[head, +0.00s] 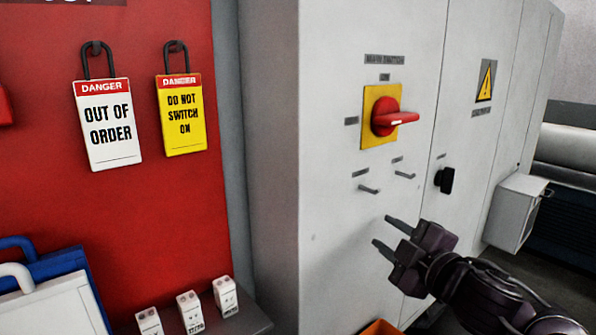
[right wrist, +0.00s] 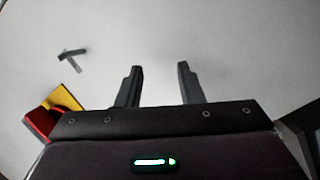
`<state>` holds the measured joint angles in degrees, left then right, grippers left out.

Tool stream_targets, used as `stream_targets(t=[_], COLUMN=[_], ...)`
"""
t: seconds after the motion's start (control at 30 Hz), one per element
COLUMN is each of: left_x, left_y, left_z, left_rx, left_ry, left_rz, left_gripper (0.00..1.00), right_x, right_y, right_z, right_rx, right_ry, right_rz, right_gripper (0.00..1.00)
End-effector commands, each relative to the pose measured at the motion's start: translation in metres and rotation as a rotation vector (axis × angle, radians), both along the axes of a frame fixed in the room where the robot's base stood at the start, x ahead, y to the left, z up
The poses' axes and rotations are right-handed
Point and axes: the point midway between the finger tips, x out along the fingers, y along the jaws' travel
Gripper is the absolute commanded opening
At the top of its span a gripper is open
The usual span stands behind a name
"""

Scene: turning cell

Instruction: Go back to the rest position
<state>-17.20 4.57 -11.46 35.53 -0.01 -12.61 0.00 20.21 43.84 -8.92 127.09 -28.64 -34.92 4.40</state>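My right gripper (head: 382,231) is in front of the white cabinet (head: 340,230), below the red rotary switch (head: 392,118) on its yellow plate. Its two fingers are apart with nothing between them. In the right wrist view the gripper (right wrist: 157,85) also shows open and empty, facing the pale cabinet surface. The red switch (right wrist: 38,124) and its yellow plate show at the left edge there, partly hidden by the gripper body. I cannot tell the exact gap between fingertips and cabinet. My left gripper is not in view.
Two danger tags, one white (head: 110,125) and one yellow (head: 181,115), hang on a red board (head: 60,190). Several small white blocks (head: 188,311) stand on a ledge below. Two pegs (head: 369,189), a black knob (head: 444,180) and a grey box (head: 514,212) project from the cabinet.

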Motion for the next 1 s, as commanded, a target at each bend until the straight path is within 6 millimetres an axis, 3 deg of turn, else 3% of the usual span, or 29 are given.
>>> stream_targets(t=[0.03,0.2,0.3,0.4,0.6,0.8,1.0], left_x=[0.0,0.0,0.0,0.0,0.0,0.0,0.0], left_y=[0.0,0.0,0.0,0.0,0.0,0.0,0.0], left_z=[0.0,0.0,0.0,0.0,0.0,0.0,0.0], left_rx=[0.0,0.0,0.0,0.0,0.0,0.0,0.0], left_ry=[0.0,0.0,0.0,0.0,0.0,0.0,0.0], left_rz=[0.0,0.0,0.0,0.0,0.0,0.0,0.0], left_gripper=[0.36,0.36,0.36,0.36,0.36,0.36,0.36], right_x=[-0.007,-0.049,-0.088,-0.125,-0.192,-0.255,-0.241], right_y=[0.003,-0.009,-0.018,-0.024,-0.028,-0.027,-0.025], right_z=[-0.035,-0.14,-0.196,-0.235,-0.284,-0.314,-0.374], right_rx=[0.07,0.262,0.353,0.409,0.481,0.532,0.516], right_ry=[0.088,0.41,0.616,0.782,1.044,1.272,1.294], right_rz=[-0.054,-0.304,-0.453,-0.569,-0.738,-0.875,-0.886], right_gripper=[0.34,0.34,0.34,0.34,0.34,0.34,0.34])
